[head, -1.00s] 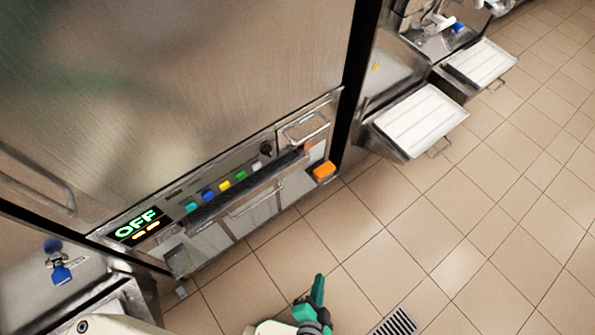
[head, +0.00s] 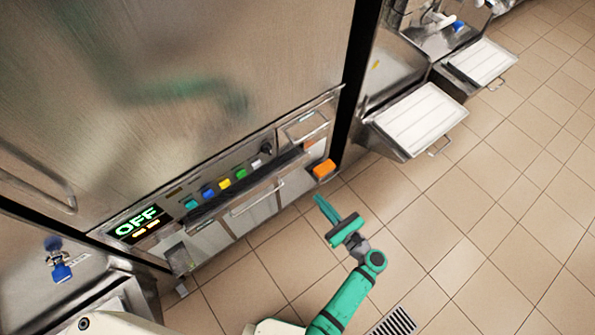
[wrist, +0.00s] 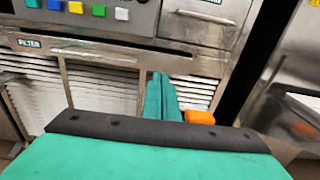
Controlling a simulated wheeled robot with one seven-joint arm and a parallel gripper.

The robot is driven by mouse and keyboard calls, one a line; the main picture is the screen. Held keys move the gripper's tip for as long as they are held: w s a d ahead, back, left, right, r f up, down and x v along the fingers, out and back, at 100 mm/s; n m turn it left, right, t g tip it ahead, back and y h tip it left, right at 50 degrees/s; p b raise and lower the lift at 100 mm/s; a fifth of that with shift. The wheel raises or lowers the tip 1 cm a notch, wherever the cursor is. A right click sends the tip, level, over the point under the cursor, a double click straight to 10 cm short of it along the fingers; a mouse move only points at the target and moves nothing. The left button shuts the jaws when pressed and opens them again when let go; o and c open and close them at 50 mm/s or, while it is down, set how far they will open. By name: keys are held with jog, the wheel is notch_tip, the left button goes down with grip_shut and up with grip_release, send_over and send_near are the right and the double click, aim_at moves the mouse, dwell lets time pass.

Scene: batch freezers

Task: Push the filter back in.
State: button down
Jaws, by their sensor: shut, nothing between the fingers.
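A metal strip labelled FILTER (wrist: 28,43) runs across the machine front below the coloured buttons in the wrist view, with pale louvred panels (wrist: 100,88) under it. In the head view a dark bar (head: 225,200) and a metal panel with a handle (head: 257,201) jut out there. I cannot tell exactly how far the filter stands out. My gripper (head: 326,208) is shut and empty over the floor, in front of the machine's lower right corner and apart from it. In the wrist view its fingertips (wrist: 161,80) overlap the louvres; the palm hides what is below.
An orange block (head: 323,170) sits at the machine's lower right corner. A display reading OFF (head: 138,225) and several coloured buttons (head: 225,184) are above the filter area. Neighbouring machines with white trays (head: 420,120) stand to the right. The tiled floor in front is clear, with a drain grate (head: 395,322).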

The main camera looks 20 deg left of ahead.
send_near(292, 164)
jog(key=x, duration=0.6)
jog(key=shift+w+a+f, duration=0.15)
jog(key=shift+a+f, duration=0.1)
